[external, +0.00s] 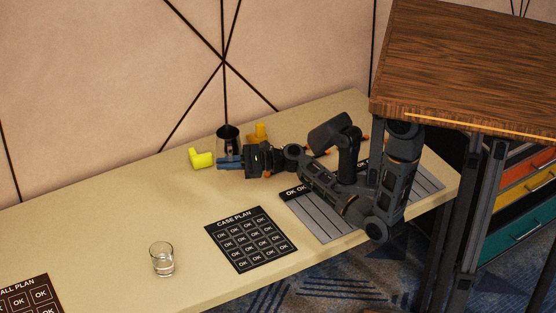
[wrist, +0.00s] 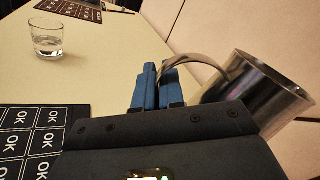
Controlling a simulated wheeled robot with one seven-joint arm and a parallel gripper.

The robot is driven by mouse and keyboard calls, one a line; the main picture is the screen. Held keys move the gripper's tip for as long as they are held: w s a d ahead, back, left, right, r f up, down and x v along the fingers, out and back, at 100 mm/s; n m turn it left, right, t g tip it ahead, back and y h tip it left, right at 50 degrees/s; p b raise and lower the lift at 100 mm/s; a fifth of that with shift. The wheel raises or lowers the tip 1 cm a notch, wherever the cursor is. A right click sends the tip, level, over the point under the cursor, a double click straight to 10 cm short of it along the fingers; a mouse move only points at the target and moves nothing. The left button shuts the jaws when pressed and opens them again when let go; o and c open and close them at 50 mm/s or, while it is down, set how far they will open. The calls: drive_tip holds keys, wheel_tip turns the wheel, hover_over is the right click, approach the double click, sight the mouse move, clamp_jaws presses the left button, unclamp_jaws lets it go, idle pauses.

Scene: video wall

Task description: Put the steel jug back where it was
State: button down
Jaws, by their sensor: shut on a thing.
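The steel jug (external: 228,137) is at the back of the long table, near the wall, with its dark open mouth facing up. In the wrist view the shiny jug (wrist: 268,92) is at the right, and its curved handle (wrist: 196,56) runs to the blue fingers. My gripper (external: 229,163) reaches in from the right, low beside the jug; in the wrist view my gripper (wrist: 160,76) is shut on the handle. The jug's lower part is hidden behind the fingers, so I cannot tell whether its base touches the table.
A yellow object (external: 201,159) lies just left of the jug, and an orange-yellow one (external: 261,131) is behind my gripper. A glass (external: 162,259) and a black case plan card (external: 251,240) are toward the front. The table (external: 110,215) is clear left of the yellow object.

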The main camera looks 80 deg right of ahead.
drive_tip(key=w+a+f, duration=0.2)
drive_tip(key=a, duration=0.1)
drive_tip(key=w+a+f, duration=0.2)
drive_tip(key=a, duration=0.1)
drive_tip(key=w+a+f, duration=0.1)
drive_tip(key=a+f, duration=0.2)
drive_tip(key=shift+w+a+b, duration=0.3)
drive_tip(key=shift+w+b, duration=0.1)
drive_tip(key=shift+f+b, duration=0.5)
drive_tip(key=shift+f, duration=1.4)
drive_tip(key=shift+f, duration=0.2)
drive_tip(key=c, duration=1.2)
unclamp_jaws()
drive_tip(key=shift+c, duration=0.2)
drive_tip(key=shift+r, duration=0.1)
drive_tip(key=shift+r, duration=0.2)
drive_tip(key=v, duration=1.2)
drive_tip(key=shift+f+b, duration=0.15)
drive_tip(key=shift+b, duration=0.25)
